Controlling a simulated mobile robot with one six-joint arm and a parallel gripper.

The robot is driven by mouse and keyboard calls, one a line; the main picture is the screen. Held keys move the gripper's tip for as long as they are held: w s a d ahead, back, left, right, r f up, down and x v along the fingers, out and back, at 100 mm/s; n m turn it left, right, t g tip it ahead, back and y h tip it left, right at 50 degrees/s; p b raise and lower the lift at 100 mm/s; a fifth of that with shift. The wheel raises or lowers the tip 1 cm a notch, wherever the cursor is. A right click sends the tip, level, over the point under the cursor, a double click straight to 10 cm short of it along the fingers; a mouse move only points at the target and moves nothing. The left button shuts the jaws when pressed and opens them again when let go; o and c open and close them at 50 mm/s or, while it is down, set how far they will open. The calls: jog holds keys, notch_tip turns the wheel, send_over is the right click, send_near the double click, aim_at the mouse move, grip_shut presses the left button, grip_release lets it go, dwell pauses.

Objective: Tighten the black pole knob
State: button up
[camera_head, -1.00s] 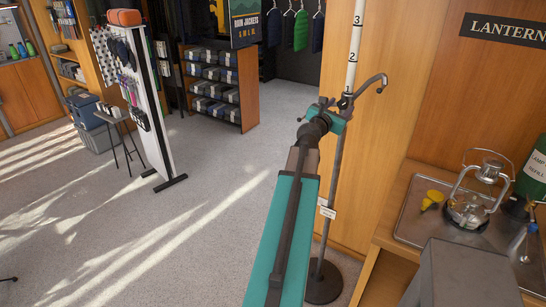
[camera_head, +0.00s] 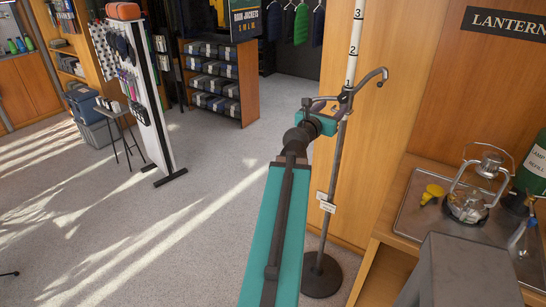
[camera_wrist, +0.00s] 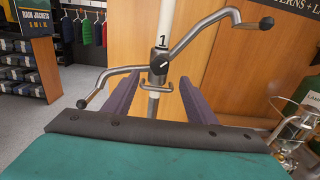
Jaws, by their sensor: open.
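The black pole knob (camera_wrist: 159,62) sits on the upright pole, just under the number 1 on its white upper part (camera_wrist: 166,22). A pale mark shows on its face. The pole (camera_head: 332,195) stands on a round dark base (camera_head: 322,277). My gripper (camera_wrist: 158,82) is open and empty, its two purple fingers pointing at the pole. In the wrist view the knob shows in the gap between the fingertips and slightly above them, with the fingers not closed on it. How far the tips are from the knob is hard to tell.
Bent metal arms with dark tips (camera_wrist: 215,30) stick out from the pole on both sides, close to my fingers. A wooden panel (camera_head: 400,90) stands behind. At right, a counter tray (camera_head: 415,222) holds a lantern (camera_head: 468,205) and a yellow funnel (camera_head: 432,194).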

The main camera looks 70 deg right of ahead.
jog(key=shift+a+f+b, duration=0.1)
jog(key=shift+a+b, duration=0.3)
jog(key=shift+b, duration=0.65)
jog(key=a+b, duration=0.1)
jog(key=b, duration=0.3)
jog(key=shift+w+b, duration=0.1)
jog(key=shift+b, duration=0.2)
jog(key=a+b, duration=0.1)
jog(key=b, duration=0.4)
jog(key=shift+w+a, duration=0.1)
jog(key=shift+w, duration=0.1)
jog(key=w+a+f+m+t+y+b, duration=0.1)
jog(key=w+a+f, duration=0.1)
jog(key=w+f, duration=0.7)
jog(key=w+a+f+m+t+y+b, duration=0.1)
jog(key=w+a+f+t+y, duration=0.1)
jog(key=w+f, duration=0.6)
jog(key=shift+w+a+f+m+t+y, duration=0.3)
jog(key=shift+w+a+f, duration=0.1)
jog(key=shift+f, duration=0.45)
